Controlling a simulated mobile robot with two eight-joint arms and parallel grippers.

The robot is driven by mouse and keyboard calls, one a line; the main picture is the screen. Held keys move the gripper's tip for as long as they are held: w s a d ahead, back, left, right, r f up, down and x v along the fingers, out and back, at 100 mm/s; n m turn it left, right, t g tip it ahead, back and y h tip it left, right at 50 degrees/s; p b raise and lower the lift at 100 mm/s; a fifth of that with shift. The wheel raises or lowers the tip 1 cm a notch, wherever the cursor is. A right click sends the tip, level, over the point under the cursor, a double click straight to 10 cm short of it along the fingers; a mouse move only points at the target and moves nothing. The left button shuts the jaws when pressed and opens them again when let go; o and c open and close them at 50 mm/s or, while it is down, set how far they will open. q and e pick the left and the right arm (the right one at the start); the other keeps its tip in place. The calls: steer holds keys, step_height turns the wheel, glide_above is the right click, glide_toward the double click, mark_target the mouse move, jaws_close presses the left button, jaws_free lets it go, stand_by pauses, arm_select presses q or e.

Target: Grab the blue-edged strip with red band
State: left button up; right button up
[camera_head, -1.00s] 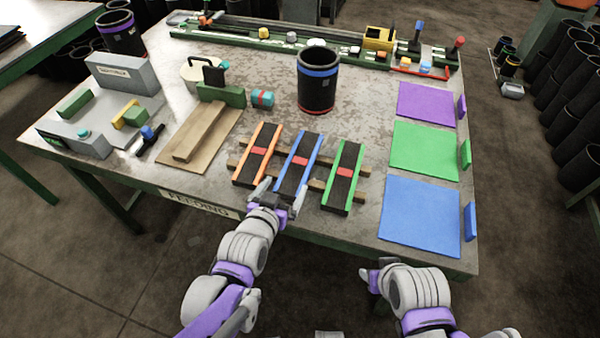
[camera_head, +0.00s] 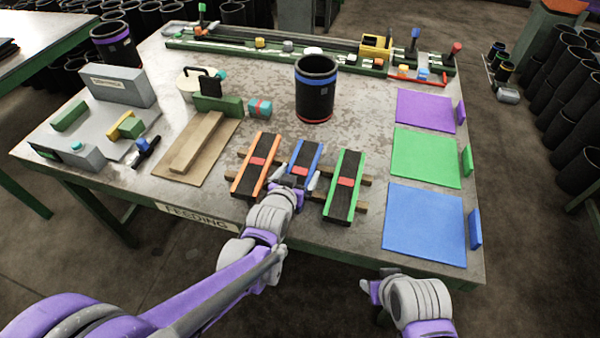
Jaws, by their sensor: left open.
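The blue-edged strip with a red band (camera_head: 304,158) lies on the wooden rails between the orange-edged strip (camera_head: 257,163) and the green-edged strip (camera_head: 344,185). Its near part is hidden by my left gripper (camera_head: 298,183). The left gripper is open, with its fingers on either side of the strip near the red band. I cannot tell whether the fingers touch it. My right gripper (camera_head: 372,288) is beyond the table's front edge, away from the strips; its fingers are too unclear to tell open from shut.
A black sleeve with a blue band (camera_head: 315,98) stands behind the strips. To the right lie a blue mat (camera_head: 424,225), a green mat (camera_head: 426,158) and a purple mat (camera_head: 425,110). A wooden board (camera_head: 196,145) lies to the left. Bare tabletop lies between strips and mats.

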arm_select(q)
steer(key=shift+c, duration=0.3)
steer(key=c, duration=1.1)
